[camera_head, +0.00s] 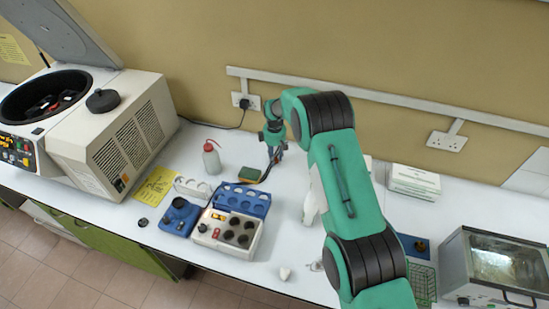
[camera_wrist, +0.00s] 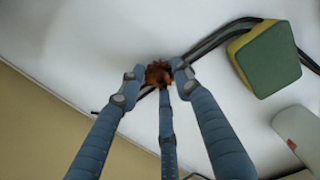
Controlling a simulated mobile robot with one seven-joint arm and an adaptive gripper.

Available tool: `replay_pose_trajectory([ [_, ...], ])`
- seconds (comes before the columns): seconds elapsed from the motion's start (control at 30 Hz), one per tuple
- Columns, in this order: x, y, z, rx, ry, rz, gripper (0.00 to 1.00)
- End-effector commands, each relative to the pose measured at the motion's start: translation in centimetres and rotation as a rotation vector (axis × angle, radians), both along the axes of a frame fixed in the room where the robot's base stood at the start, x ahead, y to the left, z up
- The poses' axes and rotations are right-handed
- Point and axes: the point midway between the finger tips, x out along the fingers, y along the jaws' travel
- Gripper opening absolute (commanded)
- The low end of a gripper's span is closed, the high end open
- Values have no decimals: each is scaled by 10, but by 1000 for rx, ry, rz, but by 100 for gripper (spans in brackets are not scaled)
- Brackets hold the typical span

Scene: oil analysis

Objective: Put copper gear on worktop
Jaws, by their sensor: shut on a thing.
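My gripper (camera_wrist: 158,85) has three blue-grey fingers. They are closed around the copper gear (camera_wrist: 159,73), a small brown toothed piece, in the wrist view. In the head view my gripper (camera_head: 273,150) points down over the back of the white worktop (camera_head: 150,225), close to the wall. The gear is too small to make out there. The worktop (camera_wrist: 90,40) lies behind the gear in the wrist view. I cannot tell whether the gear touches it.
A green and yellow sponge (camera_head: 248,174) and a dark cable (camera_wrist: 205,45) lie close to my gripper. A wash bottle (camera_head: 211,158) stands to the left. A centrifuge (camera_head: 125,135) fills the left.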

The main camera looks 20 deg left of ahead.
Motion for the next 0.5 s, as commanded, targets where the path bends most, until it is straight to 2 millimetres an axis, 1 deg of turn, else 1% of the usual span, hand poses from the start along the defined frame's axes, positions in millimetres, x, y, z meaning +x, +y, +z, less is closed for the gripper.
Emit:
replay_pose_trajectory([
  [0.5,0,0,-6,1,-1,0,2],
])
